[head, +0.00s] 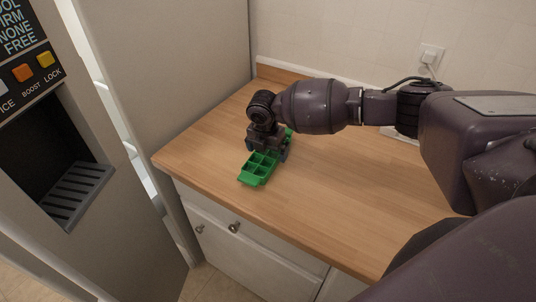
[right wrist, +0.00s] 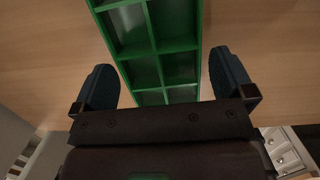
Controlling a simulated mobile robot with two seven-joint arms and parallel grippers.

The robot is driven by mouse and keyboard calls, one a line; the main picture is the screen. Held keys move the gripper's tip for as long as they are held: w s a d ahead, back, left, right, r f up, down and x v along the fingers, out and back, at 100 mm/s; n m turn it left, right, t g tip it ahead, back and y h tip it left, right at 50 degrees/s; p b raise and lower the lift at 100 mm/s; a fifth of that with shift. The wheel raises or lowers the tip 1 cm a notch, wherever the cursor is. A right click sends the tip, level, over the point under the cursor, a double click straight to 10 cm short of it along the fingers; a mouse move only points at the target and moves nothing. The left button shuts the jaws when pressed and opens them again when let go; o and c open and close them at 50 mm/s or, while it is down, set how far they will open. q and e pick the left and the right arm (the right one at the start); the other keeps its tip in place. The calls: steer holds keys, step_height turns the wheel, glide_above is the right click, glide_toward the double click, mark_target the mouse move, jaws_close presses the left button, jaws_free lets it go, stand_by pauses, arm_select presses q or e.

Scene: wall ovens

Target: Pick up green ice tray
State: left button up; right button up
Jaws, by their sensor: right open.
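The green ice tray (head: 258,168) lies on the wooden counter near its left front part, its open compartments facing up. My right gripper (head: 268,150) is over the middle of the tray and hides part of it. In the right wrist view the tray (right wrist: 152,48) runs between the two dark fingers (right wrist: 160,82). The fingers are open, one on each side of the tray, with a gap between each finger and the tray's edge. I cannot tell how far the fingertips are above the counter. My left gripper is not in view.
The wooden counter (head: 340,190) is bare to the right of the tray. A fridge with a dispenser (head: 65,150) stands at the left, beside the counter's left edge. White cabinets (head: 250,245) are below. A wall outlet (head: 430,56) is at the back.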

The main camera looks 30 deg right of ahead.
steer(key=shift+f, duration=0.25)
steer(key=c, duration=1)
steer(key=shift+r, duration=0.15)
